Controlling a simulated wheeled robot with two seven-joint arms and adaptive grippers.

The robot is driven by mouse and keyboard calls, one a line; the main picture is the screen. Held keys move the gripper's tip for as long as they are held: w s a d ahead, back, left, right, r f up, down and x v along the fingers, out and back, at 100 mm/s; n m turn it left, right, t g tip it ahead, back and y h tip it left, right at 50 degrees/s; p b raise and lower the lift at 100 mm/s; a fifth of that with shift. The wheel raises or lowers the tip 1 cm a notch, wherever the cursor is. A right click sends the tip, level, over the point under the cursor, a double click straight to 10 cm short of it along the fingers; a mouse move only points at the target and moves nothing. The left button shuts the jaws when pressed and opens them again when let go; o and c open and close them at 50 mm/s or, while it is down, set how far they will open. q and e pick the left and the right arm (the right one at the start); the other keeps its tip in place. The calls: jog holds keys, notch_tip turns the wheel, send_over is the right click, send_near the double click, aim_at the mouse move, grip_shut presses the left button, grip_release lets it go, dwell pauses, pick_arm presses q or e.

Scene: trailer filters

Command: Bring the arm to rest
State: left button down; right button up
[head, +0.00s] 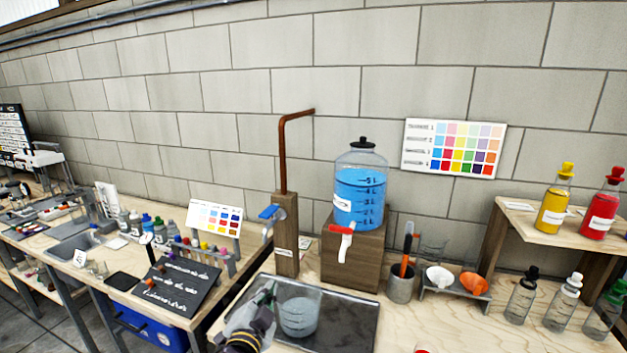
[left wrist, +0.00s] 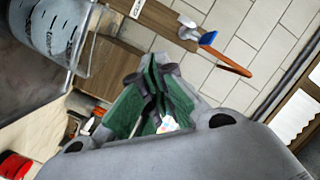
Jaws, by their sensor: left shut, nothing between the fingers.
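My left gripper (head: 266,294) is low in the middle of the head view, over the left part of the dark tray (head: 356,323). In the left wrist view its green-padded fingers (left wrist: 154,68) are closed together with nothing between them. A clear beaker (head: 299,316) with some liquid stands on the tray just right of the gripper. It also shows in the left wrist view (left wrist: 52,30), at the upper left. I cannot tell from the head view how wide the gap between beaker and gripper is. My right gripper is not in view.
A wooden post (head: 286,232) with a copper pipe and blue-handled tap stands behind the tray. Beside it a blue water jar (head: 360,190) with a red-handled tap sits on a wooden block (head: 352,262). A metal cup (head: 401,284) and funnels stand right; bottles are farther right.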

pick_arm(q)
jog(key=s+a+f+n+g+y, duration=0.1)
jog(key=s+a+f+n+g, duration=0.1)
jog(key=s+a+f+g, duration=0.3)
jog(key=s+a+f+n+g+y, duration=0.1)
jog(key=s+a+f+n, duration=0.15)
jog(key=f, duration=0.45)
jog(key=s+a+f+n+g, duration=0.2)
jog(key=s+f+g, duration=0.25)
jog(key=s, duration=0.35)
jog(key=s+a+f+n+g, duration=0.1)
jog(key=s+f+n+g, duration=0.15)
jog(key=s+f, duration=0.4)
jog(key=s+a+f+g, duration=0.1)
jog(key=s+f, duration=0.1)
jog(key=f, duration=1.4)
jog(key=s+f, duration=0.2)
jog(key=f, duration=1.4)
jog(key=s+a+f, duration=0.3)
jog(key=s+f, duration=0.6)
jog(key=s, duration=0.2)
jog(key=s+a+f+m+g, duration=0.1)
jog(key=s+a+f, duration=0.2)
jog(key=s+f, duration=0.7)
jog(key=shift+s+f+g, duration=0.25)
jog(key=shift+s+g, duration=0.05)
jog(key=shift+s, duration=0.15)
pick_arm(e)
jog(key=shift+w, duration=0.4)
